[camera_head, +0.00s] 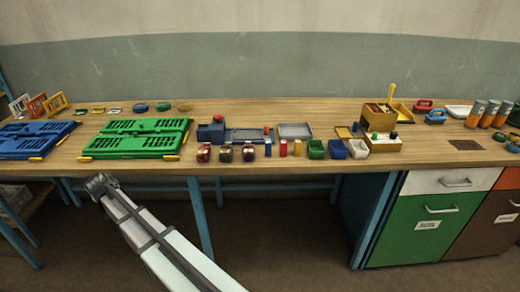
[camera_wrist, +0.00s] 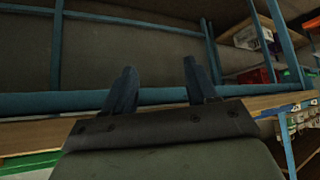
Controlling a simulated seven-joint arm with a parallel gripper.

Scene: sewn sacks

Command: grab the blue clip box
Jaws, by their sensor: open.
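A small blue open box (camera_head: 337,149) stands near the front edge of the wooden table, in a row between a green box (camera_head: 316,149) and a white-blue box (camera_head: 358,149). It looks like the blue clip box, but it is too small to be sure. My gripper (camera_head: 102,183) is in front of and below the table edge at the left, well away from this box. In the wrist view its two fingers (camera_wrist: 162,82) stand apart with nothing between them. The blue box cannot be made out in the wrist view.
Folded green crate (camera_head: 140,138) and blue crate (camera_head: 35,140) lie flat on the table's left side. Jars (camera_head: 225,154) and small coloured blocks (camera_head: 283,148) line the front edge. A wooden caddy (camera_head: 380,118) stands behind the boxes. Blue table legs (camera_head: 200,215) stand below.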

